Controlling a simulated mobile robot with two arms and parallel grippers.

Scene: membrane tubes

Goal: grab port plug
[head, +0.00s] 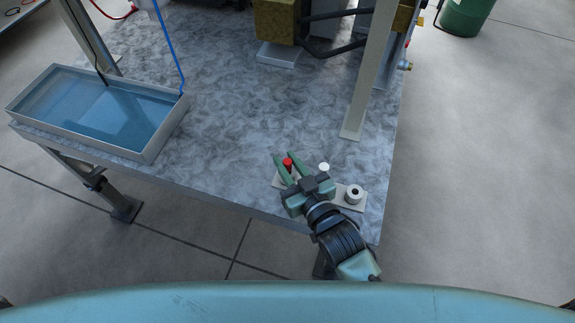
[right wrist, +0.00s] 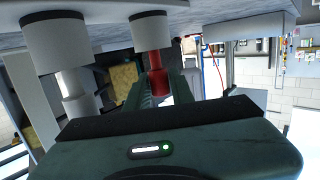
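A small red plug (head: 288,162) stands upright on a light plate (head: 349,204) near the table's front edge. My right gripper (head: 284,155) is open, with one green finger on each side of the red plug. In the right wrist view the red plug (right wrist: 158,78) sits between the fingers (right wrist: 159,92), below a white-grey cylinder in the picture; I cannot tell whether the fingers touch it. A white-topped piece (head: 324,167) and a pale ring-shaped piece with a dark hole (head: 354,193) stand to the right on the plate. My left gripper is out of view.
A water-filled tray (head: 160,143) sits at the table's left. A grey upright post (head: 368,80) stands behind the plate, and yellow-brown equipment (head: 276,19) is at the back. The table middle (head: 235,115) is clear.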

